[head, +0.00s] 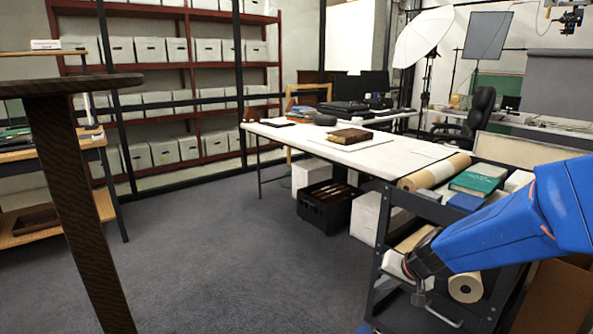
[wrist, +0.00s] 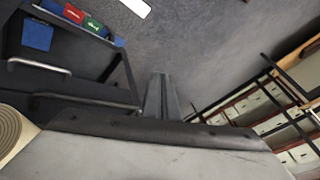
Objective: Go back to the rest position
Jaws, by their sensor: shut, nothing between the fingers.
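My gripper (wrist: 161,95) shows in the middle of the wrist view, its fingers together with nothing between them. Past it lies the grey carpet. In the head view my blue arm comes in from the right, in front of a dark cart (head: 400,203), and bends down at a dark joint. The gripper's tips are small and unclear there, low in front of the cart. No object is held.
The cart carries a rolled paper (head: 432,172) and a green book (head: 475,183). A white table (head: 290,133) with a brown book (head: 349,136) stands behind. A dark round-topped table (head: 75,85) stands at near left. Box shelves (head: 190,63) line the back. The middle carpet (head: 225,250) is clear.

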